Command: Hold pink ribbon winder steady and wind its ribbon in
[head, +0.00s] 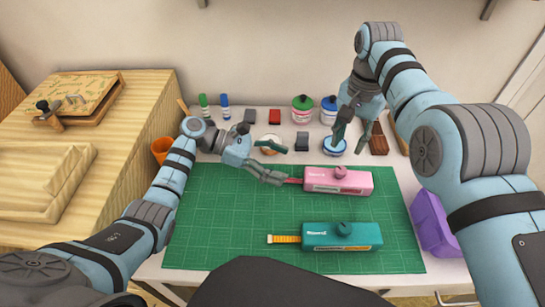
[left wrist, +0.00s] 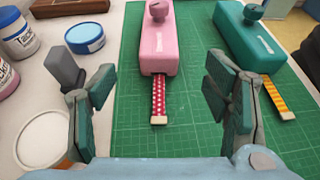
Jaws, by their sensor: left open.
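The pink ribbon winder (head: 350,184) lies on the green cutting mat (head: 230,220), with a round knob (head: 340,172) on top. It also shows in the left wrist view (left wrist: 158,50). Its red, white-dotted ribbon (left wrist: 159,93) sticks out of the near end there and finishes in a pale tab (left wrist: 159,120). My left gripper (head: 278,163) is open and empty, just left of the winder, and its fingers in the left wrist view (left wrist: 155,110) stand either side of the ribbon without touching it. My right gripper (head: 353,134) points down behind the winder, fingers apart, apparently empty.
A teal winder (head: 320,239) with a yellow ribbon (head: 283,239) lies on the mat nearer me. Inkpads, stamps and jars, including a blue-lidded tin (head: 334,149), stand behind the mat. A purple bin (head: 432,222) is at the right. The mat's left part is clear.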

